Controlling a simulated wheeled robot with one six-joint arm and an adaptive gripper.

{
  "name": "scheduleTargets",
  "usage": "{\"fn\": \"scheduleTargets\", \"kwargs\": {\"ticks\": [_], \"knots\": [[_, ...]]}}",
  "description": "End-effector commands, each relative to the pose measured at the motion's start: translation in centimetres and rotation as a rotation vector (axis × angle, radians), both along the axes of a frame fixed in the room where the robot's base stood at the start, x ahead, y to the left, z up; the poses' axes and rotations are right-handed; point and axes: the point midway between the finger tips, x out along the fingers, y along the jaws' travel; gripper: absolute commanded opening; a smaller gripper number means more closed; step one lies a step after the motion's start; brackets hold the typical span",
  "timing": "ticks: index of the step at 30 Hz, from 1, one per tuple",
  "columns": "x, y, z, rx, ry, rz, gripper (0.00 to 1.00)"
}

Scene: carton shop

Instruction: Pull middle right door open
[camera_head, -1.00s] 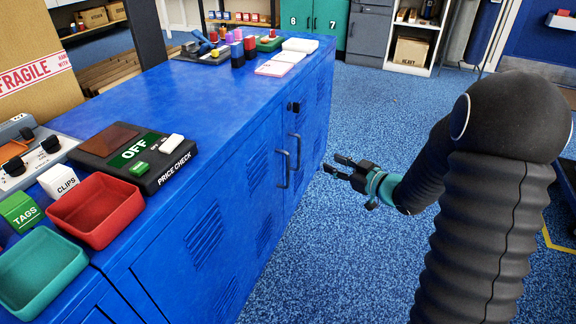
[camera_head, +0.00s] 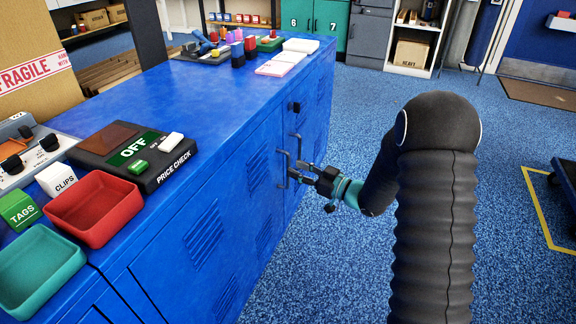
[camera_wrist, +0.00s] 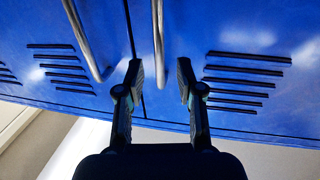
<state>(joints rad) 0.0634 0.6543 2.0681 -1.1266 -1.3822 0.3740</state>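The blue cabinet (camera_head: 225,175) has two metal bar handles side by side near a door seam. In the head view the nearer handle (camera_head: 284,168) is by my fingers and the farther handle (camera_head: 298,146) is just beyond. My gripper (camera_head: 298,171) is open at the cabinet front. In the wrist view one handle (camera_wrist: 158,40) hangs with its lower end in the gap between my open fingers (camera_wrist: 160,75), and neither finger visibly presses it. The other handle (camera_wrist: 88,40) is left of my left finger. The door with slotted vents (camera_wrist: 240,75) is right of the seam and looks closed.
The cabinet top holds a price check device (camera_head: 135,152), a red tray (camera_head: 95,208), a teal tray (camera_head: 38,270) and small items at its far end. The blue floor (camera_head: 340,240) beside the cabinet is clear. A dark cart (camera_head: 566,178) is at the right.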

Motion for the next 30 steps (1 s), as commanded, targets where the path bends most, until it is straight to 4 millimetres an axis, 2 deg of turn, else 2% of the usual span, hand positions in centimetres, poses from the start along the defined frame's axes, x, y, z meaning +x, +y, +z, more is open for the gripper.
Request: {"fn": "scheduleTargets", "kwargs": {"ticks": [3,9,20,24,25,30], "knots": [[0.9,1.7,0.0,0.000,0.000,0.002,0.37],[1.9,3.2,0.0,-0.001,0.001,0.000,0.37],[2.1,3.6,0.0,0.000,0.001,-0.001,0.37],[2.1,3.5,0.0,0.000,0.001,-0.001,0.04],[2.1,3.5,0.0,-0.001,0.001,-0.001,0.00],[2.1,3.5,0.0,-0.001,0.001,-0.001,0.00]]}}
